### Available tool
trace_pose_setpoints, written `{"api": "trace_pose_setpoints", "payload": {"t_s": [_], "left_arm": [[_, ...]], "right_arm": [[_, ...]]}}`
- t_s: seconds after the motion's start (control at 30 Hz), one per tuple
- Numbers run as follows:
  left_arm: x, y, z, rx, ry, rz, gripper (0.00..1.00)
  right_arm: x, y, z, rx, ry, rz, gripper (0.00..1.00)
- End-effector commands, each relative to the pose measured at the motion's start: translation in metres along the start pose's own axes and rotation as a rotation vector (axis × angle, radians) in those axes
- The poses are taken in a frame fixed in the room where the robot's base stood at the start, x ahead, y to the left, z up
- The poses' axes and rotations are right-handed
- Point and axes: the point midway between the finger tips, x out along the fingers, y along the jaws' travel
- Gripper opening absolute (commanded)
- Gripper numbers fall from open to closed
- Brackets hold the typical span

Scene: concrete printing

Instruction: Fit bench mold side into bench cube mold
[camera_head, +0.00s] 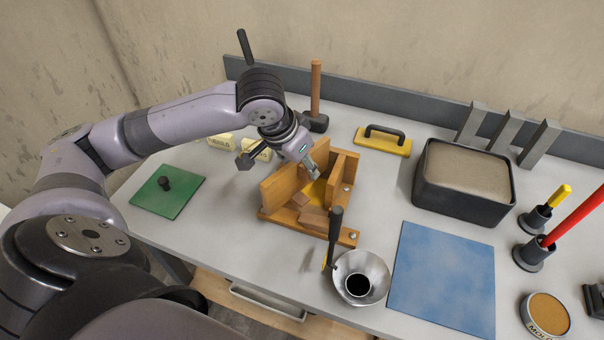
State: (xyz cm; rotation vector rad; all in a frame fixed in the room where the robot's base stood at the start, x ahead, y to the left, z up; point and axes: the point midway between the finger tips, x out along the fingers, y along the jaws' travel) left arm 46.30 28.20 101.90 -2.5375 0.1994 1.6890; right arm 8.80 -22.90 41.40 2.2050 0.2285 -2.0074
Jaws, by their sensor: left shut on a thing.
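The wooden bench cube mold (347,238) stands near the middle of the grey bench, with upright orange-brown walls, a base board and metal bolts on its right. My left gripper (316,174) reaches down from the upper left into the top of the mold. It is shut on a wooden piece, which I take to be the bench mold side (283,186), at the mold's left. The gripper and the walls partly hide where this piece meets the mold, so I cannot tell whether it is seated. A yellowish surface shows inside the mold. My right gripper is not in view.
A blue mat (443,275) and a black tub (470,207) lie right. A mallet (316,90) and yellow float (383,146) are behind. A green plate (160,203) lies left.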

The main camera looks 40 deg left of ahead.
Motion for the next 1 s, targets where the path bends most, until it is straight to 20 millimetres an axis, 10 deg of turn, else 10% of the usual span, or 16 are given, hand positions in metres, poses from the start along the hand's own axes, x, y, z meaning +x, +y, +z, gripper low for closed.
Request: {"api": "trace_pose_setpoints", "payload": {"t_s": [0.57, 0.6, 1.0], "left_arm": [[0.032, 0.000, 0.014, 0.000, -0.002, 0.000, 0.01], [0.032, 0.000, 0.014, 0.000, -0.003, 0.000, 0.39], [0.032, 0.000, 0.014, 0.000, -0.002, 0.001, 0.46]], "right_arm": [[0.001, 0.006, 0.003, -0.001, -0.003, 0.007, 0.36], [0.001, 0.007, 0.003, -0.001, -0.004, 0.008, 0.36], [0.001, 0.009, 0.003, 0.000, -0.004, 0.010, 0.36]]}}
